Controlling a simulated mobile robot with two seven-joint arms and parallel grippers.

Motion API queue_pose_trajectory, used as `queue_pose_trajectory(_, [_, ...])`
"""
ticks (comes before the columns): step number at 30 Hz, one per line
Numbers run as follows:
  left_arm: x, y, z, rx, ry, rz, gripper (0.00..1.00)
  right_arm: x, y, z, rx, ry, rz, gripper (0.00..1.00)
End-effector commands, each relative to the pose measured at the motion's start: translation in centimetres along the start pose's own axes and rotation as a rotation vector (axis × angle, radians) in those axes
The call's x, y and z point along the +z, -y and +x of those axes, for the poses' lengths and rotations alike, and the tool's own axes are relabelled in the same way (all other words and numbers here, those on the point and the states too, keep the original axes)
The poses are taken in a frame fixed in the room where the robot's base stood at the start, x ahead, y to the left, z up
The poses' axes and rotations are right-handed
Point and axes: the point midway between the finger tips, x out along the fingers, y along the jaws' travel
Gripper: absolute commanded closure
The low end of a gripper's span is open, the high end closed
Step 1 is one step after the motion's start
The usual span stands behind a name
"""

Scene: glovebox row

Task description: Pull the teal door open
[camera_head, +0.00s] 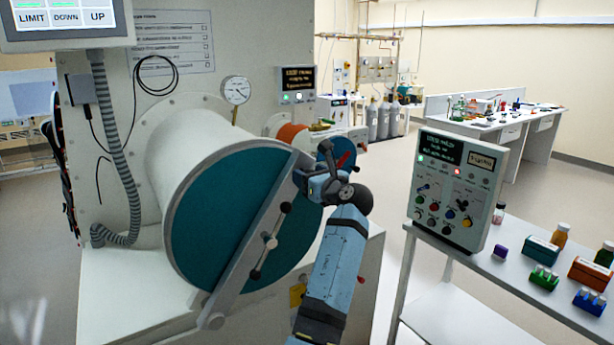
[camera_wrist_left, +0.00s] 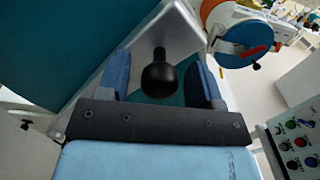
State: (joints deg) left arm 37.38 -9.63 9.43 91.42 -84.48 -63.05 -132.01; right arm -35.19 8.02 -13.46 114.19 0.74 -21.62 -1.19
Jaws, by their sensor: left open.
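The teal door (camera_head: 215,220) is a round disc on the end of a large white cylinder and appears seated against its rim. A grey bar (camera_head: 240,262) crosses it diagonally and carries a lever with dark knobs. My left gripper (camera_head: 312,182) is at the bar's upper right end. In the left wrist view, its blue fingers (camera_wrist_left: 160,88) are apart, with a round black knob (camera_wrist_left: 160,72) on a short stem between them. Contact cannot be told. The teal door (camera_wrist_left: 60,45) fills the upper left there. My right gripper is not in view.
A control box (camera_head: 457,190) stands on a white side table (camera_head: 520,270) at right, with bottles and small racks. A smaller chamber with an orange band (camera_head: 293,135) lies behind my gripper. A ribbed grey hose (camera_head: 118,165) hangs left of the cylinder.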

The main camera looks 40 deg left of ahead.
Motion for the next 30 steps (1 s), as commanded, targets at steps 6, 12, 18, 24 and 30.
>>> queue_pose_trajectory(6, [0.0,0.0,-0.1,0.0,0.0,0.0,0.4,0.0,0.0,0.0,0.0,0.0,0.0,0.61])
queue_pose_trajectory(12, [0.0,0.0,-0.1,0.0,0.0,0.0,0.56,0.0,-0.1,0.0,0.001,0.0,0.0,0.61])
queue_pose_trajectory(18, [0.0,0.0,0.0,0.0,0.0,0.0,1.0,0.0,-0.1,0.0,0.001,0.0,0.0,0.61])
queue_pose_trajectory(24, [0.2,0.0,0.1,0.0,0.001,-0.005,1.0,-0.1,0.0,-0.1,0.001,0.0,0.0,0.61])
queue_pose_trajectory(30, [1.4,-0.3,1.0,0.001,0.002,-0.039,1.0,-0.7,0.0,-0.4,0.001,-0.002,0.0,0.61])
